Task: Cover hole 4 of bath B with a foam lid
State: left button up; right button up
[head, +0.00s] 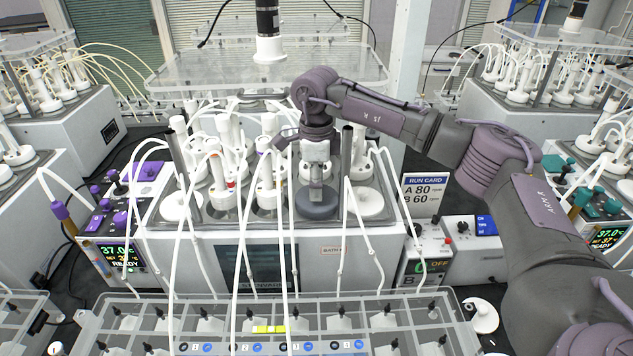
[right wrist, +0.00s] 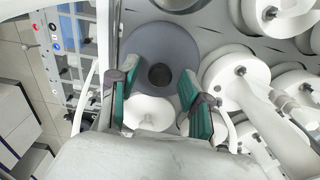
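The bath (head: 270,240) in the middle has a small label on its front that I cannot read for certain. A round dark grey lid (head: 316,203) sits at the bath's front row, between white fittings. It also shows in the right wrist view (right wrist: 140,45), with a dark round centre (right wrist: 160,76). My right gripper (head: 316,190) is just above this lid, pointing down. In the right wrist view its green-padded fingers (right wrist: 157,88) are apart, with nothing clearly gripped between them. A white round lid (head: 370,204) sits to the right. My left gripper is out of view.
White reactors (head: 222,190) with thin tubes crowd the bath behind and left. A white disc-like piece (head: 483,315) lies on the bench at right. A run card (head: 426,195) stands beside the bath.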

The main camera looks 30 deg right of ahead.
jog(key=shift+r, duration=0.1)
notch_tip(320, 180, up, 12)
dwell(0.6)
dwell(0.7)
